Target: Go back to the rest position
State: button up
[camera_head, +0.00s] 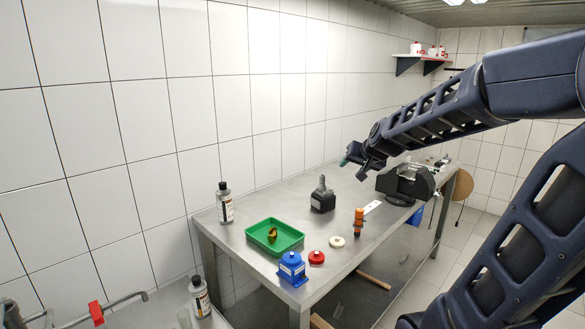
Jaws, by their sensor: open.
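My arm reaches in from the right, and my gripper (354,168) is held above the far half of the steel table (225,241). Its two fingers are spread apart with nothing visible between them. A black vise-like device (405,183) stands on the table to the right of the gripper, partly behind my wrist in the picture. A black block with a grey upright part (322,199) stands on the table to the left of and below the gripper.
A green tray (256,245) holds a small brass-coloured part (272,235). Nearby are a blue pump-like part (292,268), a red round part (317,257), a white ring (337,241), an orange-and-black part (359,221) and a bottle (225,203). A tiled wall borders the table's back.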

jog(key=s+d+f+n+g+h, duration=0.1)
jog(key=s+d, duration=0.3)
jog(key=s, duration=0.7)
jog(key=s+d+f+n+g+h, duration=0.1)
jog(key=s+d+g, duration=0.3)
jog(key=s, duration=0.6)
jog(key=shift+s+d+f+h, duration=0.25)
jog(key=shift+s+f+h, duration=0.15)
jog(key=shift+f, duration=0.5)
